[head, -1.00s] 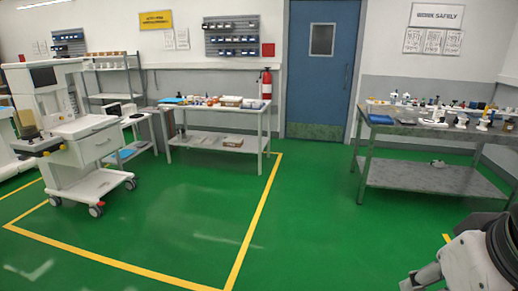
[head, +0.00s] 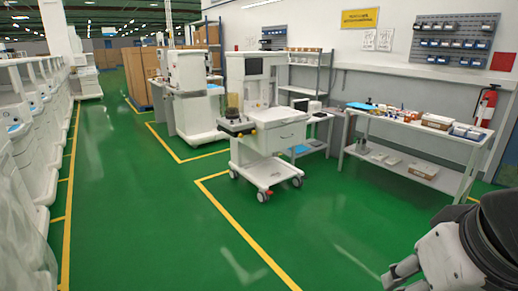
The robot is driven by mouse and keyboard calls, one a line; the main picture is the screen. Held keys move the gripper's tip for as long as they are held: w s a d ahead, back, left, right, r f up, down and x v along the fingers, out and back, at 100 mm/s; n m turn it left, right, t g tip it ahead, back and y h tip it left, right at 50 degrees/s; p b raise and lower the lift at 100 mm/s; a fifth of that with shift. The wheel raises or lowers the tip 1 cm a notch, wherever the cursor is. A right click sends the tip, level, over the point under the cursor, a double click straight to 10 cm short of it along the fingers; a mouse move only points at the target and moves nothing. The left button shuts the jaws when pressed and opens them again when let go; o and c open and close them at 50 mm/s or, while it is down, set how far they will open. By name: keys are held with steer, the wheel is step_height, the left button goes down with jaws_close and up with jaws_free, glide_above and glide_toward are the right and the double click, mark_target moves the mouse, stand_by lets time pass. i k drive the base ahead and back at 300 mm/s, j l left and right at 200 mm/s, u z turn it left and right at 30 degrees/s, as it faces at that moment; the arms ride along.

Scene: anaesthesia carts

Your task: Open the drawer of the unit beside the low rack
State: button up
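A white anaesthesia cart (head: 262,165) on castors stands near the middle of the head view. Its wide drawer (head: 285,138) with a small handle faces right and looks shut. A low rack (head: 318,146) with a blue item on its lower shelf stands close beside the cart on the right, partly hidden by it. My gripper (head: 393,277) is at the bottom right, far from the cart, cut by the picture edge. Nothing shows in it, and its opening is unclear.
A second white unit (head: 195,105) stands behind to the left. A row of white machines (head: 32,165) lines the left side. Green floor (head: 170,235) lies clear in front.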

mark_target(277, 133)
steer(key=i+u, duration=0.4)
steer(key=i, duration=1.35)
steer(key=i+z, duration=0.1)
steer(key=i, duration=0.55)
steer(key=i+j+z, duration=0.1)
steer(key=i, duration=0.55)
steer(key=i+j+z, duration=0.1)
steer(key=i, duration=0.5)
steer(key=i+j+z, duration=0.15)
steer(key=i+z, duration=0.2)
steer(key=i, duration=0.15)
steer(key=i+j+z, duration=0.35)
steer(key=i, duration=0.15)
